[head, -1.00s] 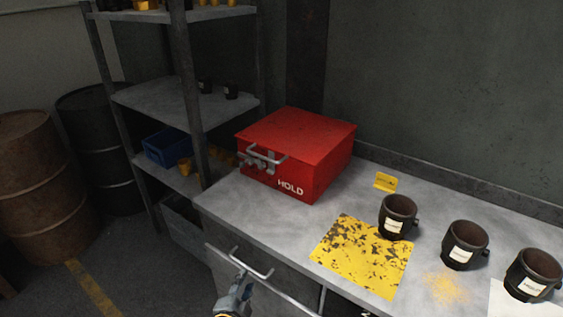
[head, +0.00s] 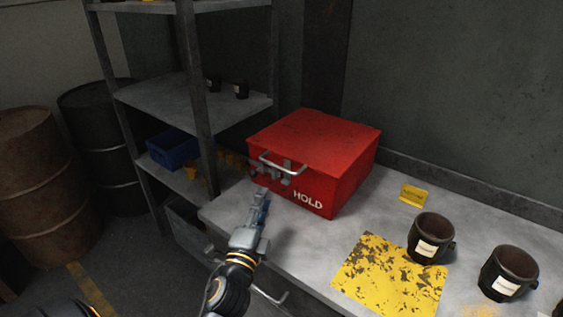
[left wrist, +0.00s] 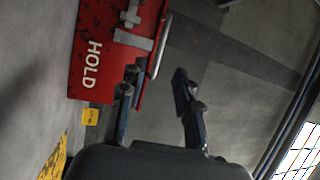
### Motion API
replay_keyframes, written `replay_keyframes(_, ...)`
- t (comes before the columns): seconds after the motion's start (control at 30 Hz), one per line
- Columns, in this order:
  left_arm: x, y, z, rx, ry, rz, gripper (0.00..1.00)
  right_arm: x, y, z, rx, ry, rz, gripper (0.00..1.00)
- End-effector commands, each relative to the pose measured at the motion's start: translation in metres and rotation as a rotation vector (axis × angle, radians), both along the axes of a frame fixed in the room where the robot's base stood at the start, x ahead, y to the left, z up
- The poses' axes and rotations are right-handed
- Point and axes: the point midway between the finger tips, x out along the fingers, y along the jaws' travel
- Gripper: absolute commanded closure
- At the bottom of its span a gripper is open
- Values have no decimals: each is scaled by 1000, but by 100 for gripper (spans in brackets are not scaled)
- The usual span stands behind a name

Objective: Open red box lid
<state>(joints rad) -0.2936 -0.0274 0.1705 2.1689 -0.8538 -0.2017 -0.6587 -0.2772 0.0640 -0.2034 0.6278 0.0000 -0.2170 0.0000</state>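The red box (head: 316,158), marked HOLD, sits at the left end of the grey bench with its lid (head: 318,138) shut. A grey bar handle (head: 284,166) and a latch (head: 268,172) are on its front. My left gripper (head: 262,192) is just in front of the box, below the handle. My right gripper is not in view.
A yellow worn mat (head: 390,277) lies on the bench (head: 300,235), with dark labelled cups (head: 430,238) and a small yellow sign (head: 413,195) to the right. Metal shelving (head: 190,100) stands close on the left, with drums (head: 35,170) beyond. A drawer handle (head: 270,296) sticks out below the bench edge.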

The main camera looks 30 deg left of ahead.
Motion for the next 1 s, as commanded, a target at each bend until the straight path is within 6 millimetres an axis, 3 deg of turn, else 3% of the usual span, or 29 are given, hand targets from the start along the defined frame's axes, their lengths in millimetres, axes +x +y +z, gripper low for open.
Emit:
replay_keyframes(0.3,61,20,15,-1,-1,0,67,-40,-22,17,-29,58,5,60)
replay_keyframes(0.6,108,36,20,-2,0,0,67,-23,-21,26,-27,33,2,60)
replay_keyframes(1.0,120,40,21,-2,1,0,67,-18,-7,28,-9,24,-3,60)
